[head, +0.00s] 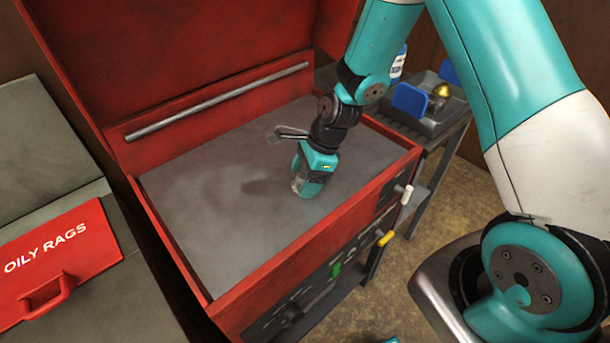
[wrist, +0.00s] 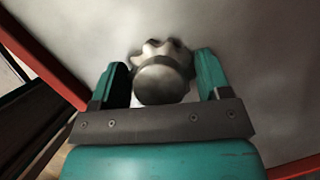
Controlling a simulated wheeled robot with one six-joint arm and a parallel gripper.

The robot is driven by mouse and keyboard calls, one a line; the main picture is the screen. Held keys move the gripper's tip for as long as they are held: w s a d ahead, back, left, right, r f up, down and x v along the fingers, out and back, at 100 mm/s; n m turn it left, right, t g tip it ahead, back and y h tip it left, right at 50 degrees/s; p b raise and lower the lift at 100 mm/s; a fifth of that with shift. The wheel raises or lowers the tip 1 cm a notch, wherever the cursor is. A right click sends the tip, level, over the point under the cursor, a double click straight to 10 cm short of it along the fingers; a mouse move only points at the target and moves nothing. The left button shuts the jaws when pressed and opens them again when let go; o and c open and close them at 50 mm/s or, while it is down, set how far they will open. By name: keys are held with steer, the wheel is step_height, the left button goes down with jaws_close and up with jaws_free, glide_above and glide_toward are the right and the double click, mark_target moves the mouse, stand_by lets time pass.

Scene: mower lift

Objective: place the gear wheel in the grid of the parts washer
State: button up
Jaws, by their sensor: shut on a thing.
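In the wrist view the metal gear wheel (wrist: 164,72), with rounded teeth and a round hub, sits between the two teal fingers of my gripper (wrist: 164,85), which is shut on it. In the head view my gripper (head: 305,187) points down over the grey inner surface of the red parts washer (head: 285,285). The gear wheel is mostly hidden behind the gripper there. I cannot tell whether it touches the surface below. No separate grid pattern can be made out on the grey surface.
A metal bar (head: 220,101) runs along the washer's back wall. The red lid stands open behind. An oily rags bin (head: 55,262) is at the left. The washer's red rim surrounds the basin.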

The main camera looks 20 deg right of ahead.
steer(key=o, duration=1.1)
steer(key=shift+f, duration=0.1)
steer(key=w+v, duration=0.1)
steer(key=v, duration=1.1)
steer(key=s+a+r+n, duration=0.5)
steer(key=s+r+n, duration=0.1)
steer(key=s+n, duration=0.5)
steer(key=s+a+r+n, duration=0.5)
steer(key=s+n, duration=0.6)
steer(key=n, duration=0.5)
step_height(320, 180, up, 2)
steer(key=shift+r+g+b, duration=0.15)
steer(key=shift+g+b, duration=0.15)
steer(key=shift+b, duration=0.05)
